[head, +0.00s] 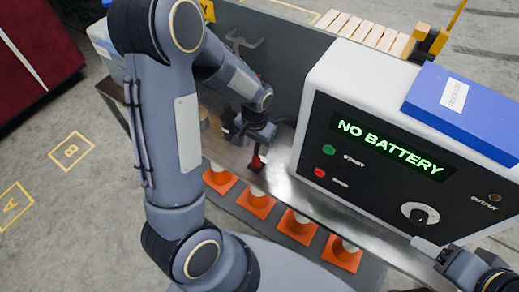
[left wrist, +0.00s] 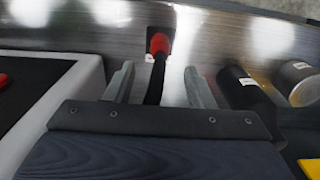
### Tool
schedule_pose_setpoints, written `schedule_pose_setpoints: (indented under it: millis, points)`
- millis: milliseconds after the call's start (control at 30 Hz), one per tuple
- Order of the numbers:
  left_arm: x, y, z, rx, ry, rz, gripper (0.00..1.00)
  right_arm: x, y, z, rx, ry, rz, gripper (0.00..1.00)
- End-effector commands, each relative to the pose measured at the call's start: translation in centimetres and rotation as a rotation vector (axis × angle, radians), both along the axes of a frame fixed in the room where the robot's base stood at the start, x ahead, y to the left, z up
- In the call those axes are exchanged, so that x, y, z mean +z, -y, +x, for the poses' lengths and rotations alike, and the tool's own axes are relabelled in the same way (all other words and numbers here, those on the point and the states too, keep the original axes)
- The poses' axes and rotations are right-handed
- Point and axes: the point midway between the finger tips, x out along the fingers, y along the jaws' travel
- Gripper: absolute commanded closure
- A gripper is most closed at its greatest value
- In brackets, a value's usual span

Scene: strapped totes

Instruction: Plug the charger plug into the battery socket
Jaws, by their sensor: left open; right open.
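A red-tipped piece with a black shaft, which looks like the charger plug, shows in the left wrist view (left wrist: 159,44) and in the head view (head: 257,162). It stands at a small black square (left wrist: 160,33) on the metal bench. My left gripper (left wrist: 158,76) is open, with its two fingers on either side of the black shaft and visible gaps on both sides. In the head view my left gripper (head: 260,140) is just above the red piece. My right gripper (head: 420,242) is open and empty by the charger's lower right. I cannot make out the battery socket for sure.
The white charger box (head: 375,65) reads "NO BATTERY" and carries a blue case (head: 470,105). A black cylinder (left wrist: 240,86) and a grey cylinder (left wrist: 297,82) stand close right of the left fingers. Orange cones (head: 297,225) line the bench's near side.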

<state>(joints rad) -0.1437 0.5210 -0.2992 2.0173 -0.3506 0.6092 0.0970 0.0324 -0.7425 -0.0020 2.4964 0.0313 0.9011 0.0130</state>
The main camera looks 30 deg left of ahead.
Motion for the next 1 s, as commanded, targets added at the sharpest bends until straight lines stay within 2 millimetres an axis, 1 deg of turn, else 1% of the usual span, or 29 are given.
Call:
schedule_pose_setpoints:
  millis: [400,567,767,1000]
  points:
    - [-0.3,0.0,0.0,-0.003,-0.002,0.003,0.51,-0.1,0.0,0.0,0.0,0.0,0.0,0.4]
    - [-1.0,0.0,0.0,-0.003,-0.003,0.002,0.51,-0.7,0.0,0.0,0.0,0.0,0.0,0.4]
    - [-3.2,0.0,0.0,-0.003,-0.003,0.002,0.51,-2.5,0.0,0.0,0.0,0.0,0.0,0.4]
    - [-6.9,0.0,0.0,-0.003,-0.003,0.002,0.51,-5.5,0.0,0.0,0.0,0.0,0.0,0.4]
